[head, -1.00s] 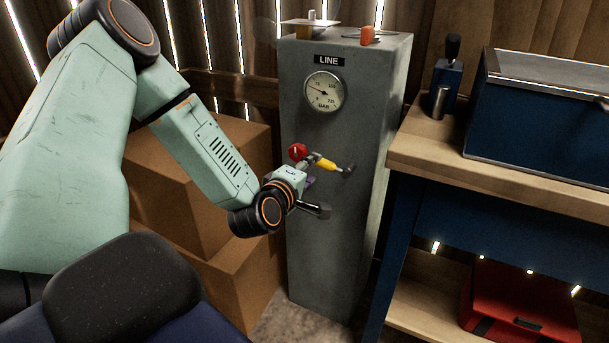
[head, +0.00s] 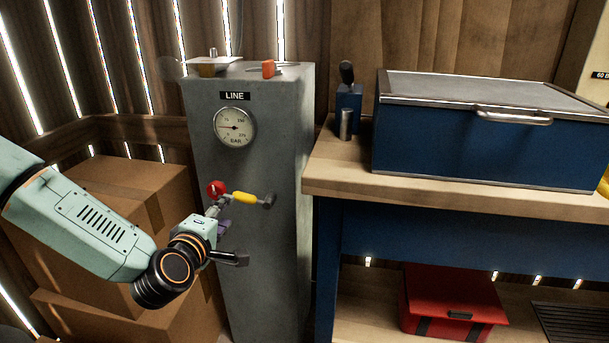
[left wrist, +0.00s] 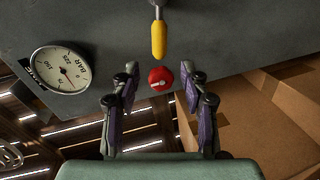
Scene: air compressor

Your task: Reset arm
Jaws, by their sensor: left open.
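My left gripper (head: 232,243) is open in front of the grey cabinet (head: 258,275). It is just below the red round knob (head: 216,188) and the yellow-sleeved lever (head: 244,197) on the cabinet's front. In the left wrist view, the two purple-padded fingers of the gripper (left wrist: 160,90) stand wide apart with nothing between the pads. The red knob (left wrist: 160,79) shows between and beyond their tips, with the yellow lever (left wrist: 158,39) above it. My left arm (head: 90,225) comes in from the left, bent at the wrist. My right gripper is out of view.
A round gauge (head: 234,127) sits above the knob under a LINE label. Cardboard boxes (head: 135,190) stand left of the cabinet, close behind my arm. A workbench (head: 345,180) on the right carries a blue chest (head: 480,145); a red box (head: 452,300) is below.

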